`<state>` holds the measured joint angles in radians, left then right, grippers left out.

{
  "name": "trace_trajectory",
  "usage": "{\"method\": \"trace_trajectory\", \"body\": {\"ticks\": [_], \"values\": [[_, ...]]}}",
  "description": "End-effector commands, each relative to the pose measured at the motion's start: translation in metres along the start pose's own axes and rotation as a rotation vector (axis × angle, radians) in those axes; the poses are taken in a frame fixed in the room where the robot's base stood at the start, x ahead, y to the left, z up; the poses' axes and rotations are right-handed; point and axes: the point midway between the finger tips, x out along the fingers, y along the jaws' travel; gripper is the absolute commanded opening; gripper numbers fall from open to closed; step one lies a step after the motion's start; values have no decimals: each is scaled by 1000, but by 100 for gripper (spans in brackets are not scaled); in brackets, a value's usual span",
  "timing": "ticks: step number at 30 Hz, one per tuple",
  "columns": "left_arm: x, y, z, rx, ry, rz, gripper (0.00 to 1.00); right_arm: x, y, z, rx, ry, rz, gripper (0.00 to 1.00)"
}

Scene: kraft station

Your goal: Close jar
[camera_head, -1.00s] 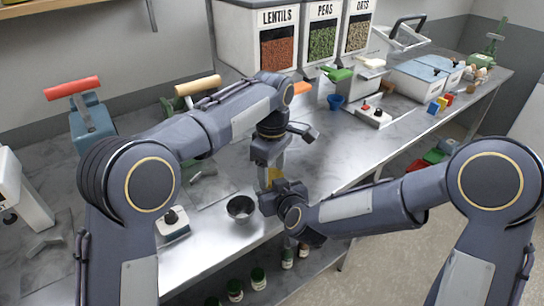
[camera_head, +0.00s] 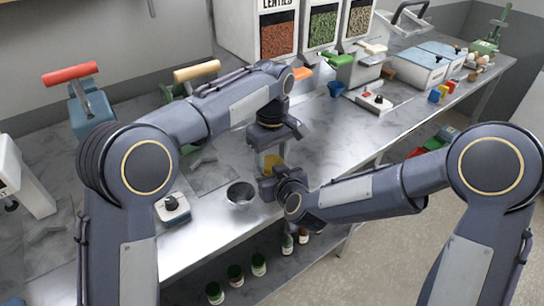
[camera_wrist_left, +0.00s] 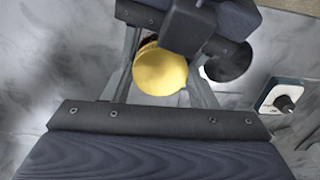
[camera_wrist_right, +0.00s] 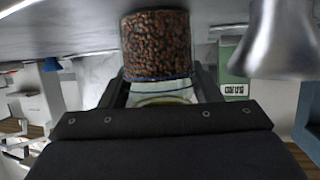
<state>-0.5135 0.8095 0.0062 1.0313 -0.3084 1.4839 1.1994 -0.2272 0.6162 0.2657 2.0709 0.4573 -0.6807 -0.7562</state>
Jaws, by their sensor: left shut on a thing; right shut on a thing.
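A round yellow lid (camera_wrist_left: 160,72) sits between the fingers of my left gripper (camera_wrist_left: 165,85), which is shut on it. In the head view, the lid (camera_head: 273,160) shows just under my left gripper (camera_head: 271,152). A clear jar (camera_wrist_right: 157,46) with dark brown beans stands between the fingers of my right gripper (camera_wrist_right: 162,88), which is shut on it from the side. My right gripper (camera_head: 268,184) is directly below the left one in the head view. The lid is over the jar's mouth. The grippers hide whether it is seated.
A small white device with a black knob (camera_head: 172,207) is further left. Large labelled bins (camera_head: 276,38) stand behind.

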Motion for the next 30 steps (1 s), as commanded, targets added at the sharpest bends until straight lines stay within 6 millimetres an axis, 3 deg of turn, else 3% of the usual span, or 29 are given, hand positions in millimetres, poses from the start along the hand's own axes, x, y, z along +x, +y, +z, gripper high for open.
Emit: {"method": "trace_trajectory", "body": {"ticks": [6,12,24,25,30], "values": [[0,0,0,574,-2,1,25,0,0,0,-1,1,-1,0],[1,0,0,933,-1,0,25,0,0,0,0,1,-1,0],[0,0,0,1020,-1,1,25,0,0,0,0,1,-1,0],[0,0,0,1019,-1,1,56,0,0,0,0,1,-1,0],[0,0,0,1018,-1,1,74,0,0,0,0,1,-1,0]]}}
